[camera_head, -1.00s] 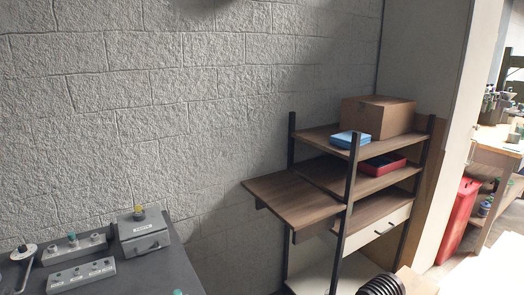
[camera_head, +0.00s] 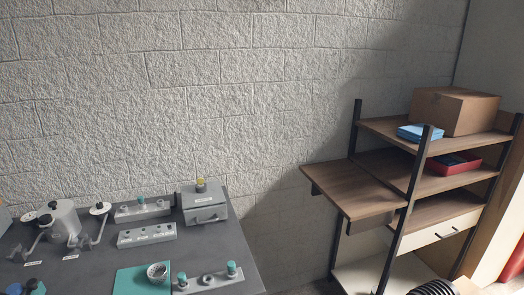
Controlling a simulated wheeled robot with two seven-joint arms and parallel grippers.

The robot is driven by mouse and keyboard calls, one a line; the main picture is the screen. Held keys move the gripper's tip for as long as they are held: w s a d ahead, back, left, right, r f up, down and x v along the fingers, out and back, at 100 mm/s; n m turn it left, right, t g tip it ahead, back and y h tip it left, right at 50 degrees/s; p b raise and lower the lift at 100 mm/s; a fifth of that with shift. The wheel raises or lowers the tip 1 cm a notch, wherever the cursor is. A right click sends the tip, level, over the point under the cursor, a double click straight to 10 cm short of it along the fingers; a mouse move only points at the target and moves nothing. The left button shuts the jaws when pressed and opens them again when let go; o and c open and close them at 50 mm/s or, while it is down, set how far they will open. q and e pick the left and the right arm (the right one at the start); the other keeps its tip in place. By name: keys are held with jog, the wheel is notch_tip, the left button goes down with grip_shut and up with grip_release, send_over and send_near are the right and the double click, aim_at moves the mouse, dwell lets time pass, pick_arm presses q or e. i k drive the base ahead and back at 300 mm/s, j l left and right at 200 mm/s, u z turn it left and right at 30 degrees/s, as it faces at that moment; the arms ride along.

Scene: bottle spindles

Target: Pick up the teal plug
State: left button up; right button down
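Several teal pieces are in view, and I cannot tell for sure which one is the teal plug. A teal plug-like piece (camera_head: 232,268) stands upright at the right end of the front grey rail (camera_head: 208,283). Another teal piece (camera_head: 182,278) stands at that rail's left end. A smaller teal-topped piece (camera_head: 140,199) stands on the back rail (camera_head: 150,210).
The dark grey table (camera_head: 90,266) also bears a middle rail (camera_head: 147,235), a grey box (camera_head: 205,208) with a yellow-topped piece, and a grey cranked device (camera_head: 64,220). A wooden shelf unit (camera_head: 350,188) with a carton (camera_head: 454,110) stands right, beyond a gap.

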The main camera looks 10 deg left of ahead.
aim_at(140, 199)
jog(key=u, duration=1.25)
